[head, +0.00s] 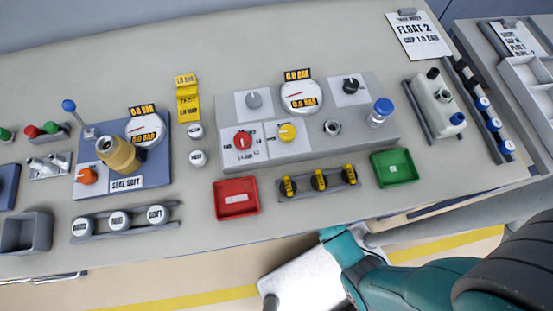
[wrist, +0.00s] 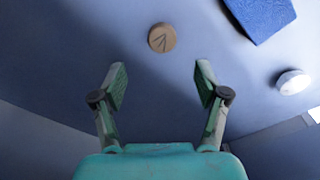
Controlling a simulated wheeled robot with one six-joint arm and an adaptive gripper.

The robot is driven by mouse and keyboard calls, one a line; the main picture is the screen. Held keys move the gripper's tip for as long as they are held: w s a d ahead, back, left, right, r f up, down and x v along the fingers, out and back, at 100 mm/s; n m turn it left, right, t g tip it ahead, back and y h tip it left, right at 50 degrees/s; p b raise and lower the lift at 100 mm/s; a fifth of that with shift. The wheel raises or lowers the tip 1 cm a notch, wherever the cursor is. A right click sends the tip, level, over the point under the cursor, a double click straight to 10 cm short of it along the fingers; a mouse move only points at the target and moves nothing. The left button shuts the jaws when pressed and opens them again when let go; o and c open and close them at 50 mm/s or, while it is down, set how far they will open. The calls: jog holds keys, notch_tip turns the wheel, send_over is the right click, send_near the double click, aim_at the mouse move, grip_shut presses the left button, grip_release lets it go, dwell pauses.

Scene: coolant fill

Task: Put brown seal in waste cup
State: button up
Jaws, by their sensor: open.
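In the wrist view a small round brown disc (wrist: 162,37) with a dark mark on its face, which looks like the brown seal, lies on a bluish surface. My gripper (wrist: 161,74) is open and empty, its two fingers apart; the disc shows beyond the fingertips, centred between them and not touched. In the head view I cannot make out this disc, and the fingers do not show. No cup is clearly labelled as waste; an open grey square container (head: 24,232) stands at the table's front left.
A blue panel (head: 150,180) carries a brass-coloured fitting (head: 118,155) and a gauge. A grey panel (head: 290,150), a red tray (head: 236,198) and a green tray (head: 394,167) are at the middle. In the wrist view a blue block (wrist: 260,15) and a white disc (wrist: 293,81) are right.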

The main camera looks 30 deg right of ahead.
jog(key=shift+w+f+g, duration=0.1)
jog(key=shift+w+g, duration=0.2)
jog(key=shift+w, duration=0.4)
notch_tip(320, 180, down, 5)
jog(key=shift+r, duration=0.1)
jog(key=shift+s+a+f, duration=0.1)
jog(key=shift+s+f, duration=0.1)
jog(key=shift+f, duration=1.15)
jog(key=shift+s+a+f, duration=0.1)
jog(key=shift+s+f, duration=0.1)
jog(key=shift+f, duration=1.1)
jog(key=c, duration=1.2)
jog(key=shift+r, duration=0.15)
jog(key=shift+c, duration=0.2)
